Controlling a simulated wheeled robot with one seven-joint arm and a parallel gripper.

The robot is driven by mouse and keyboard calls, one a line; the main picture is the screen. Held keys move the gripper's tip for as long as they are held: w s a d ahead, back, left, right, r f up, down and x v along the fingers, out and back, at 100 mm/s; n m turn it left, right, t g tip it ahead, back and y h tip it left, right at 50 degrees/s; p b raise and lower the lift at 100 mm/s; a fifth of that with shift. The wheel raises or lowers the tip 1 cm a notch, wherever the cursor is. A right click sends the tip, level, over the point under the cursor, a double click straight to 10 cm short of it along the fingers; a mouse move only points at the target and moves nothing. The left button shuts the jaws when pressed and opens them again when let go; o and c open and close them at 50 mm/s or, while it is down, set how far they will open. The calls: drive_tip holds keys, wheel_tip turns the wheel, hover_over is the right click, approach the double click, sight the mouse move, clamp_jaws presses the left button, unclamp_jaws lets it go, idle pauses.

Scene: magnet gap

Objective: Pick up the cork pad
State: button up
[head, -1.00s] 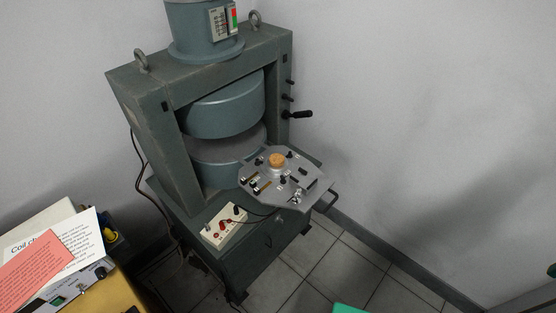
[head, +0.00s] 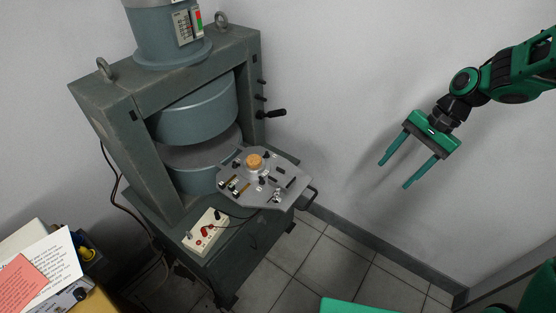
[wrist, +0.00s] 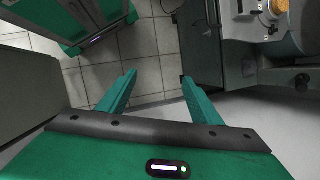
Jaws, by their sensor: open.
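The cork pad (head: 254,161) is a small tan round piece on the grey metal plate (head: 290,196) that juts out from the magnet. It also shows at the top right of the wrist view (wrist: 279,6), partly cut off by the frame edge. My gripper (head: 395,175) is open and empty, with two green fingers apart. In the head view it is to the right of the plate, well apart from the cork pad. In the wrist view my gripper (wrist: 155,80) has only floor tiles and cabinet sides between and beyond its fingers.
Small posts and fittings crowd the plate around the cork pad. The large grey magnet frame (head: 108,105) with its round poles stands behind it. A white box (head: 206,232) with a cable sits beside the plate. Papers (head: 35,270) lie at left. Open space lies right of the plate.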

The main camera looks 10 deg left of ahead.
drive_tip(key=w+a+f+m+g+y, duration=0.1)
drive_tip(key=w+a+f+y, duration=0.15)
drive_tip(key=a, duration=0.55)
drive_tip(key=w+a+f+m+g+y, duration=0.1)
drive_tip(key=a+f+y, duration=0.15)
drive_tip(key=a, duration=0.45)
drive_tip(key=m+g+y, duration=0.2)
drive_tip(key=m+y, duration=0.2)
drive_tip(key=y, duration=0.2)
approach(258, 158)
drive_tip(key=x, duration=0.4)
drive_tip(key=shift+a+r, duration=0.1)
drive_tip(key=shift+r, duration=0.1)
drive_tip(key=shift+f+x, duration=0.2)
drive_tip(key=shift+x, duration=2.4)
drive_tip(key=shift+s, duration=0.1)
drive_tip(key=c, duration=1.1)
